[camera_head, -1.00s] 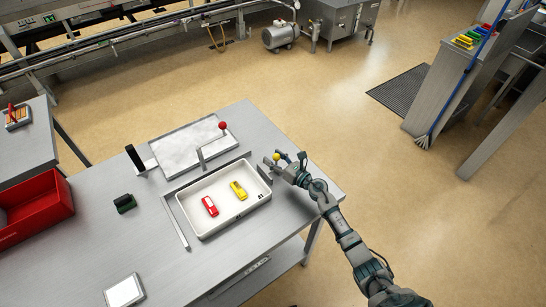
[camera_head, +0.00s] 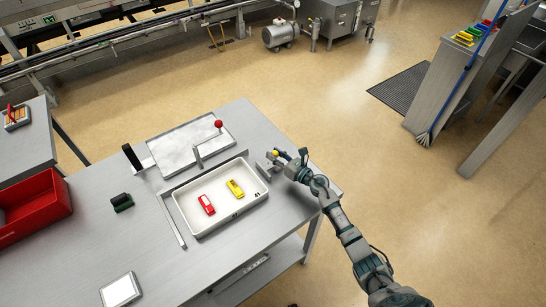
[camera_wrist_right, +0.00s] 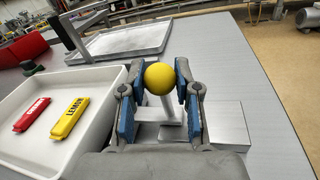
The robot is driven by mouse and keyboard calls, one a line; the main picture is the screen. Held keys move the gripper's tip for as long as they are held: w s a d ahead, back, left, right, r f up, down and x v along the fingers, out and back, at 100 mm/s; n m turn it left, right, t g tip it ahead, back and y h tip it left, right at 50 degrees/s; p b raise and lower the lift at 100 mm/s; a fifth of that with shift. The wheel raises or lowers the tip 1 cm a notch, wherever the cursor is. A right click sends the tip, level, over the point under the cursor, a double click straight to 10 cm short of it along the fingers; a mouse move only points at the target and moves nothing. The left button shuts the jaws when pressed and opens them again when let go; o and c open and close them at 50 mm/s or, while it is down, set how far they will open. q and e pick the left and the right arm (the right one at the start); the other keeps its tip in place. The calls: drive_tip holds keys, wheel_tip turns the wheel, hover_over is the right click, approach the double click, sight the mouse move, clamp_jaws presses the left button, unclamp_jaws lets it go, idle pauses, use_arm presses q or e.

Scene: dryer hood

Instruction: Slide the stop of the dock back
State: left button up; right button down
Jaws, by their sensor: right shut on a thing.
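The stop's yellow ball knob (camera_head: 276,153) stands at the right end of the white tray (camera_head: 203,233). In the right wrist view the knob (camera_wrist_right: 160,77) sits on a short metal post above a grey metal block (camera_wrist_right: 222,118). My right gripper (camera_head: 283,158) has its blue-padded fingers on both sides of the knob and is shut on it. The tray sits in the dock, whose metal rail (camera_head: 171,220) runs along its left side. A red piece (camera_head: 206,205) and a yellow piece (camera_head: 235,188) lie in the tray. My left gripper is not in view.
A lever with a red ball (camera_head: 218,124) stands by a pale slab (camera_head: 185,140) behind the tray. A dark green object (camera_head: 122,202), a white square device (camera_head: 121,290) and a red bin (camera_head: 30,215) are on the left. The table's front middle is clear.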

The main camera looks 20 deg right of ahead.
drive_tip(key=shift+t, duration=0.3)
drive_tip(key=d, duration=0.1)
drive_tip(key=w+d+b, duration=0.1)
drive_tip(key=d, duration=0.1)
drive_tip(key=shift+w+d+r+b, duration=0.1)
drive_tip(key=shift+w+d+b, duration=0.2)
drive_tip(key=shift+d+b, duration=0.1)
drive_tip(key=shift+w+d+r, duration=0.1)
drive_tip(key=shift+d+r, duration=0.15)
drive_tip(key=shift+d, duration=0.2)
drive_tip(key=c, duration=1.2)
unclamp_jaws()
drive_tip(key=shift+a+r, duration=0.1)
drive_tip(key=shift+a, duration=0.05)
drive_tip(key=o, duration=0.4)
drive_tip(key=shift+w+a, duration=0.1)
drive_tip(key=shift+c, duration=0.2)
drive_tip(key=shift+f, duration=0.3)
drive_tip(key=shift+d, duration=0.2)
drive_tip(key=v, duration=1)
drive_tip(key=shift+s, duration=0.3)
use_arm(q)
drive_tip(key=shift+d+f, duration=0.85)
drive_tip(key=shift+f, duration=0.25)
use_arm(e)
drive_tip(key=shift+s+d, duration=0.4)
drive_tip(key=shift+s, duration=0.05)
